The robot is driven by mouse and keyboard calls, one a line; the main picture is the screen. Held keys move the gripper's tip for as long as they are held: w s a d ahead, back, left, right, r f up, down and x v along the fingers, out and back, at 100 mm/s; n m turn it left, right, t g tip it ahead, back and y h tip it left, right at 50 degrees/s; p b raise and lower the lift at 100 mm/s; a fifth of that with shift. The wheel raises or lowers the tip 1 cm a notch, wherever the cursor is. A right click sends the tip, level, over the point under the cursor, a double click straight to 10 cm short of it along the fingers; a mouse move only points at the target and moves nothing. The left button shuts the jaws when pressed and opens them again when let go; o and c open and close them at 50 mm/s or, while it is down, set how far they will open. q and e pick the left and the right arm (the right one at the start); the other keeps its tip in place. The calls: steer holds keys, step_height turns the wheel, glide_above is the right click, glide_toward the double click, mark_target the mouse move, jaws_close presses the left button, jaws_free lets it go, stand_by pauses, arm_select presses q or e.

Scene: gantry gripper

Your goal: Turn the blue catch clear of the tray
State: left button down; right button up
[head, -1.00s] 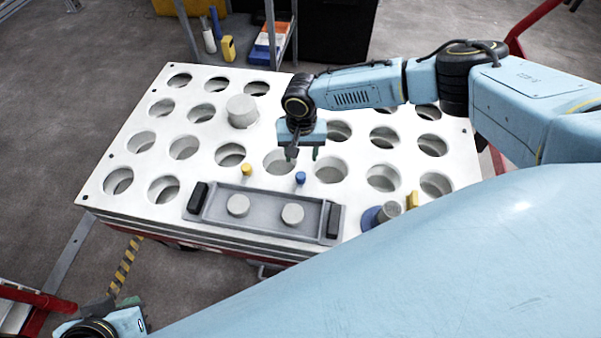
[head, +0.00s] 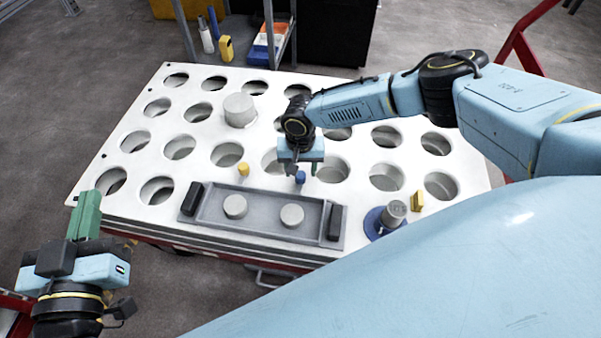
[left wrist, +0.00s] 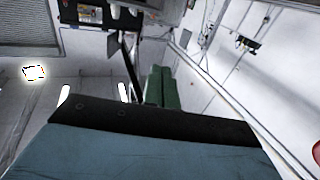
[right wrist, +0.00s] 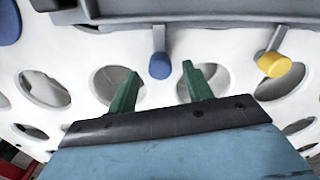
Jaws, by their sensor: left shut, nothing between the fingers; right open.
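The blue catch (head: 300,177) stands at the far long edge of the grey tray (head: 262,236), right of the middle. In the right wrist view the catch (right wrist: 160,65) is a blue knob on a grey arm that reaches over the tray's edge. My right gripper (head: 299,170) is open, pointing down just beyond the catch. In the right wrist view its green fingers (right wrist: 158,85) lie either side of the knob's line, with the knob ahead of them; contact cannot be told. My left gripper (head: 88,205) is shut and empty, raised off the table's left front corner. It shows in the left wrist view (left wrist: 162,72).
A yellow catch (head: 243,169) stands left of the blue one. The tray holds two grey discs and has black end handles. A blue-flanged cylinder (head: 386,222) and a yellow block (head: 417,201) stand to its right. A larger grey cylinder (head: 240,110) stands behind on the white holed plate (head: 120,205).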

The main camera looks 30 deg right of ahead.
steer(key=shift+f+b, duration=0.3)
steer(key=shift+f, duration=0.45)
arm_select(q)
steer(key=r, duration=0.1)
steer(key=r+t, duration=0.2)
steer(key=shift+s+d+r+h, duration=0.2)
steer(key=shift+d+r+h, duration=0.1)
steer(key=shift+h, duration=0.1)
arm_select(e)
steer(key=c, duration=1)
